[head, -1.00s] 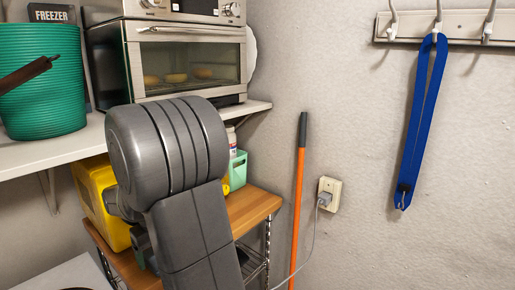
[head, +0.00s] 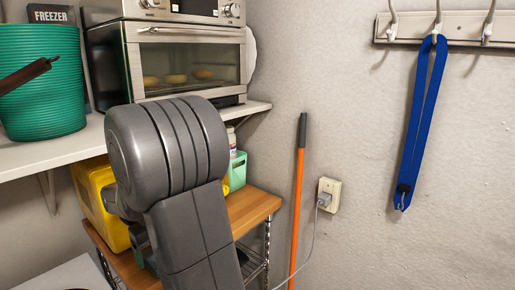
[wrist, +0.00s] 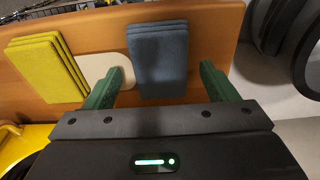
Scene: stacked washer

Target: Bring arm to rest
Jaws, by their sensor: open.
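My gripper (wrist: 160,88) shows in the wrist view with its two green fingers spread wide apart and nothing held between them. Beyond the fingers is a wooden shelf top (wrist: 218,60). A blue-grey stack of flat pads (wrist: 160,60) lies on it, in line with the gap between the fingers. A yellow stack of pads (wrist: 45,65) lies to the left. A pale flat piece (wrist: 92,68) lies between the two stacks.
In the head view, a toaster oven (head: 190,60) and a green bucket (head: 45,90) stand on the white shelf (head: 60,155). A yellow container (head: 98,200) and a mint basket (head: 238,172) sit on the wooden shelf below. An orange pole (head: 298,210) leans by the wall outlet (head: 329,195).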

